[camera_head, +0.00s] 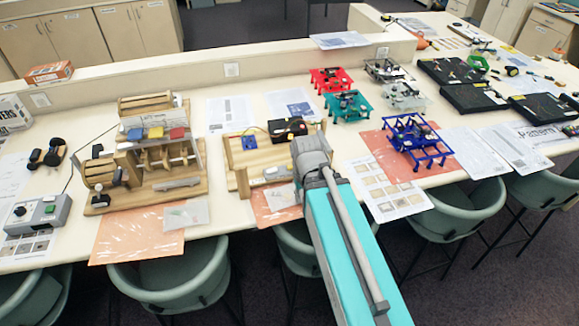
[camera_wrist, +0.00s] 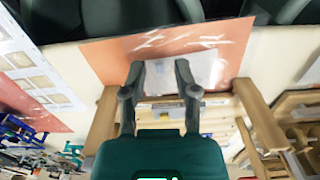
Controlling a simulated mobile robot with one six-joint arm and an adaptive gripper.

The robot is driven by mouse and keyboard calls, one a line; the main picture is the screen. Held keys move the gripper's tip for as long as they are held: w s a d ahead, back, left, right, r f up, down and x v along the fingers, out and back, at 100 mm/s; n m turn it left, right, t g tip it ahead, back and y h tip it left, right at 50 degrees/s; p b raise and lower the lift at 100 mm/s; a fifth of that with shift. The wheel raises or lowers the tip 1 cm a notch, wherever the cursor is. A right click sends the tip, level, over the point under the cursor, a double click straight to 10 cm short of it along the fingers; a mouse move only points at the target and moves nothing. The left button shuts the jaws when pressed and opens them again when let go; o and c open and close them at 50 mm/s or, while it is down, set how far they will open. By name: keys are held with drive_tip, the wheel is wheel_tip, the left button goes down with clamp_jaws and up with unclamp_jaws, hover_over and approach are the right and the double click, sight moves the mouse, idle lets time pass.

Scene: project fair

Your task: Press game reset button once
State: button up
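No button labelled as game reset can be made out. A wooden frame (camera_head: 238,170) on the table in the middle of the head view holds a small blue part (camera_head: 249,142) and a small grey part (camera_head: 278,173). My arm reaches over its right side and hides part of it. In the wrist view my gripper (camera_wrist: 158,75) has two dark fingers spread apart with nothing held between them. They are above the same wooden frame (camera_wrist: 102,122), with a pale sheet on an orange mat (camera_wrist: 100,55) beyond. Whether the fingertips touch anything cannot be told.
A larger wooden device (camera_head: 185,180) with coloured panels stands left of the frame. A grey control box (camera_head: 38,214) is at the far left. Red (camera_head: 330,78), teal (camera_head: 347,104) and blue (camera_head: 415,140) stands are on the right. Green chairs (camera_head: 170,282) line the front edge.

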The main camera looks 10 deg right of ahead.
clamp_jaws()
drive_tip(key=shift+d, duration=0.1)
idle(1.0)
